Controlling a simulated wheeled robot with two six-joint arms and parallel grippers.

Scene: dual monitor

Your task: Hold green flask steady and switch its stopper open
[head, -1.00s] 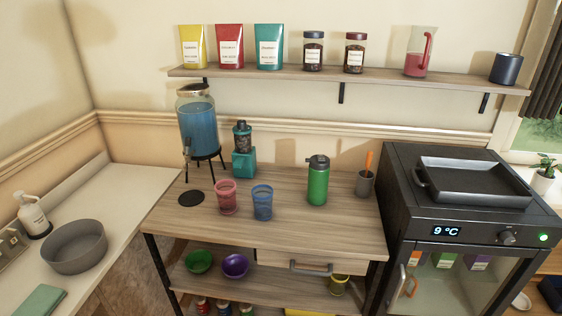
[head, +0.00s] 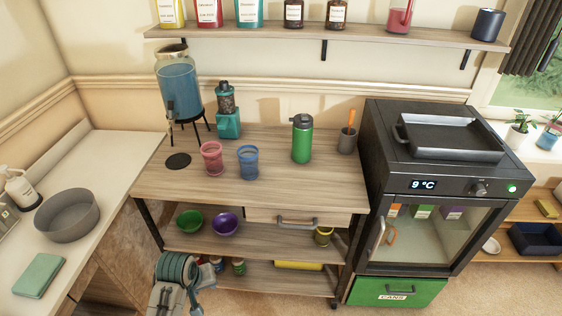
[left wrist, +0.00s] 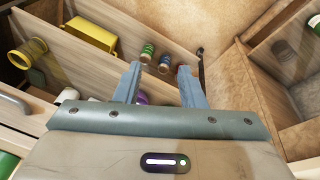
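The green flask (head: 302,140) stands upright on the wooden worktop, right of the blue cup, with its dark grey stopper (head: 301,121) on top. I cannot tell whether the stopper is open. My left gripper (head: 165,297) is low in front of the shelving unit, well below and left of the flask, not touching it. In the left wrist view my left gripper (left wrist: 159,70) has its two fingers apart with nothing held between them. My right gripper is not in view.
A pink cup (head: 212,158) and a blue cup (head: 248,162) stand left of the flask; a grey pot (head: 347,141) stands at its right. A drink dispenser (head: 178,92) and a teal grinder (head: 228,122) are at the back left. The worktop front is clear.

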